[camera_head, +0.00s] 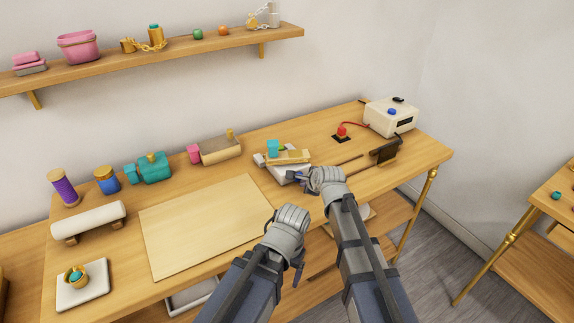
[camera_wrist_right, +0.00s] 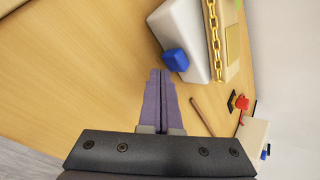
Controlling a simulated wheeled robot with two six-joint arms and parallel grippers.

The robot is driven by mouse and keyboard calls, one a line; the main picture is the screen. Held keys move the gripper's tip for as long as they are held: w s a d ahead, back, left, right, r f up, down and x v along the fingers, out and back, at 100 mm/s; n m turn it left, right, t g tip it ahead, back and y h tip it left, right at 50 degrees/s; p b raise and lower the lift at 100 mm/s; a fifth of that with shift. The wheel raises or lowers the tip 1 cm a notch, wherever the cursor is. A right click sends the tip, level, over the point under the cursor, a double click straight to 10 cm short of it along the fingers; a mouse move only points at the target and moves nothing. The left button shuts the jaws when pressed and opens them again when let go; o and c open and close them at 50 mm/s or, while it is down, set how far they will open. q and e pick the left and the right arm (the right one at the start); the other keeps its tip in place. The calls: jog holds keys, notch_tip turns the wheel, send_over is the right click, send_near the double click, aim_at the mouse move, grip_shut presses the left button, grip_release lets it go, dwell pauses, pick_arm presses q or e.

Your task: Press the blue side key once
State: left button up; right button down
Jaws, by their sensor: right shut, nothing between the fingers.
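The blue side key (camera_wrist_right: 175,60) is a small block sticking out of the side of a white device (camera_wrist_right: 187,30) in the right wrist view. My right gripper (camera_wrist_right: 160,75) is shut and empty. Its fingertips are right beside the key; I cannot tell whether they touch it. In the head view, my right gripper (camera_head: 296,176) is at the near side of the white device (camera_head: 292,178), and the key cannot be made out clearly there. My left gripper (camera_head: 298,273) hangs low by the table's front edge, its fingers mostly hidden.
A gold chain (camera_wrist_right: 213,35) lies on top of the device. A red button (camera_head: 342,131) and a white box with a blue button (camera_head: 391,112) stand at the back right. A dark wooden block (camera_head: 384,153) is nearer. A bare light board (camera_head: 205,225) lies left.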

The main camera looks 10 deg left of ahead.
aim_at(314, 203)
jog(key=shift+w, duration=0.1)
dwell(0.3)
jog(key=shift+w+a, duration=0.25)
jog(key=shift+w, duration=0.05)
jog(key=shift+w+a+r, duration=0.1)
jog(key=shift+w+a, duration=0.4)
jog(key=shift+w, duration=0.15)
dwell(1.4)
jog(key=shift+s+d, duration=0.65)
jog(key=shift+s, duration=0.3)
jog(key=shift+s+d, duration=0.6)
jog(key=shift+s, duration=0.25)
jog(key=shift+s+d, duration=0.6)
jog(key=shift+s, duration=0.2)
jog(key=shift+s+d, duration=0.6)
jog(key=shift+s, duration=0.25)
